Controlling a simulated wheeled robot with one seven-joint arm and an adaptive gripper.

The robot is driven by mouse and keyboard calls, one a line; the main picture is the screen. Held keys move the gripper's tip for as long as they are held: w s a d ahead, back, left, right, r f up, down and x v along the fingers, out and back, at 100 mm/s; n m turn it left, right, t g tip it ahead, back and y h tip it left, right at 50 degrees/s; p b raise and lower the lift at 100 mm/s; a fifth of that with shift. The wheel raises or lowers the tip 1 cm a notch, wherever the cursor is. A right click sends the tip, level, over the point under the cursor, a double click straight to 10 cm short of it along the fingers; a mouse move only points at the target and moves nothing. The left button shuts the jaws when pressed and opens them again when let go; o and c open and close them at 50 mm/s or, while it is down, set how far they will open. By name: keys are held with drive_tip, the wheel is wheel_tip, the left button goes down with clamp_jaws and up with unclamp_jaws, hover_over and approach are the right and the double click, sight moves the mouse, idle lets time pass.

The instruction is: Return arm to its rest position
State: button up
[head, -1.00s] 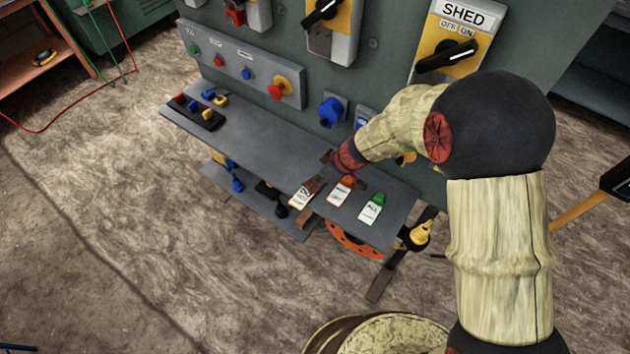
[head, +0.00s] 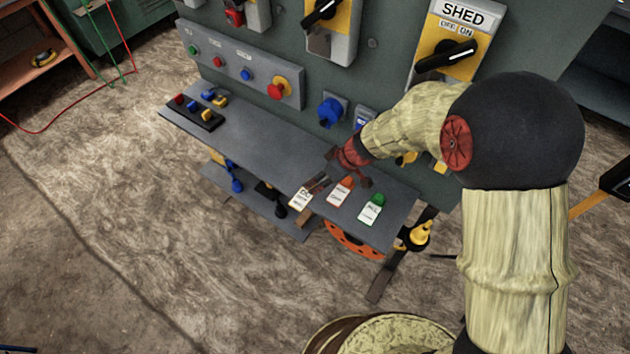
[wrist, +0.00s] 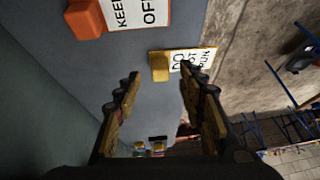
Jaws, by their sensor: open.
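My gripper (head: 345,172) is just above the grey shelf (head: 265,143) on the front of the green panel, beside the tags. In the wrist view my gripper (wrist: 157,90) has its two fingers apart with nothing between them. A yellow-topped tag (wrist: 183,63) lies beyond the fingertips, and an orange-topped "keep off" tag (wrist: 120,15) lies further off at the top. In the head view the orange-topped tag (head: 339,192) and a green-topped tag (head: 371,209) lie to the right of a white tag (head: 301,197), which is partly hidden by my gripper.
The panel above the shelf carries a "SHED" rotary switch (head: 447,53), a blue knob (head: 331,111) and a red button (head: 276,91). A black tray (head: 192,112) of small coloured items stands at the shelf's left. A lower shelf (head: 262,204) hangs beneath. Floor at left is clear.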

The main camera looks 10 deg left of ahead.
drive_tip(key=v, duration=0.9)
drive_tip(key=shift+d+r, duration=0.15)
drive_tip(key=shift+s, duration=0.1)
drive_tip(key=s+d+r+m+g+h, duration=0.1)
drive_tip(key=s+d+m+g+h, duration=0.1)
drive_tip(key=s+d+m, duration=0.5)
drive_tip(key=s+d+r+m+t+h, duration=0.1)
drive_tip(key=s+d+r+m+t, duration=0.2)
drive_tip(key=s+d+r, duration=0.3)
drive_tip(key=s+d+r+m+t+h, duration=0.2)
drive_tip(key=s+d+r, duration=0.5)
drive_tip(key=d+r, duration=0.4)
wheel_tip(320, 180, up, 3)
drive_tip(key=shift+d+f+m+t+p, duration=0.15)
drive_tip(key=shift+d+m+t+p, duration=0.2)
drive_tip(key=shift+m+t, duration=0.3)
drive_tip(key=shift+w+d, duration=0.1)
drive_tip(key=shift+c, duration=0.2)
